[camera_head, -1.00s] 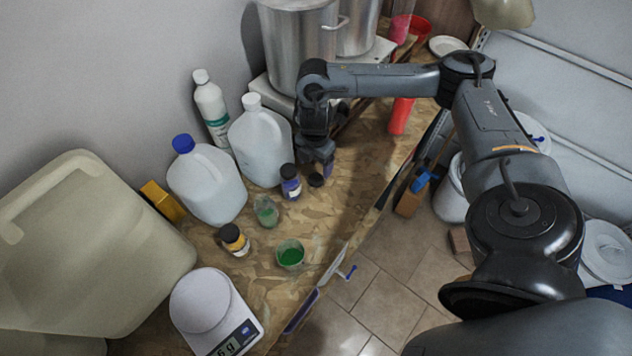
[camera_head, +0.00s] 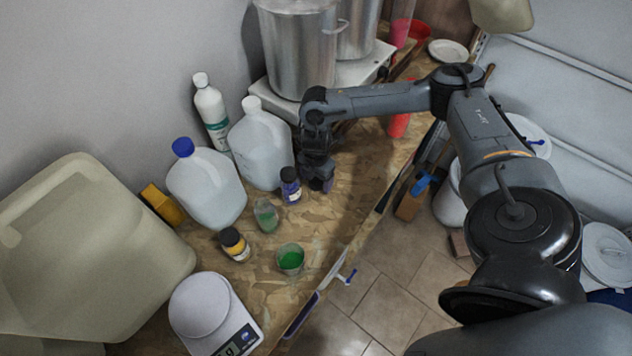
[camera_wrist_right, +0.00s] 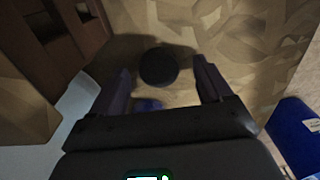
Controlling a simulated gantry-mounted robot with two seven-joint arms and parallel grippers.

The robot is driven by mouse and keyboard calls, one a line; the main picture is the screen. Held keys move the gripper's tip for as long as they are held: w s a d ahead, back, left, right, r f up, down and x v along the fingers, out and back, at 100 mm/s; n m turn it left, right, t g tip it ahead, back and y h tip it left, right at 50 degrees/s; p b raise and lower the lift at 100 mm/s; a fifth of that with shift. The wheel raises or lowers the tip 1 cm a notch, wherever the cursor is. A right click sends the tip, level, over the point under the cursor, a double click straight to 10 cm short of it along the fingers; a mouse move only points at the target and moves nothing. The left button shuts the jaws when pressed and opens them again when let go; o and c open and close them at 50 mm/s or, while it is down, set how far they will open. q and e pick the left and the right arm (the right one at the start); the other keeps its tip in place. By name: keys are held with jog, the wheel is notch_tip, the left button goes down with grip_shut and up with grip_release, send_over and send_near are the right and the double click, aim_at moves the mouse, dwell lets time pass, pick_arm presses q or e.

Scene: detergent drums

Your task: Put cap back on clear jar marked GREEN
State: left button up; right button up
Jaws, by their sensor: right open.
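A clear jar with green contents (camera_head: 266,215) stands upright on the bench with no cap visible on it; any marking on it is too small to read. A round black cap (camera_wrist_right: 158,67) lies on the bench in the right wrist view, between the two fingers of my open right gripper. The fingers do not appear to touch it. In the head view my right gripper (camera_head: 318,184) points down beside the purple-labelled jar and hides the cap. My left gripper is in neither view.
The black-capped purple-labelled jar (camera_head: 290,187) stands just left of my right gripper. A yellow-labelled jar (camera_head: 234,244) and a cup of green liquid (camera_head: 290,260) stand nearer the front. Large jugs (camera_head: 262,148) line the wall side. A scale (camera_head: 212,315) stands at the front. The bench drops off at right.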

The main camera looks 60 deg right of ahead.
aim_at(319, 181)
jog(key=shift+f, duration=0.3)
jog(key=c, duration=1.2)
jog(key=shift+r, duration=0.15)
jog(key=shift+r, duration=0.5)
jog(key=r, duration=0.3)
jog(key=shift+s+d+r, duration=0.1)
jog(key=shift+s+d, duration=0.1)
jog(key=shift+d, duration=0.15)
jog(key=s+d+r+b, duration=0.1)
jog(key=s+d+r, duration=0.5)
jog(key=s+d, duration=0.1)
jog(key=shift+s+d+r, duration=0.2)
jog(key=shift+d+r, duration=0.1)
jog(key=shift+d, duration=0.15)
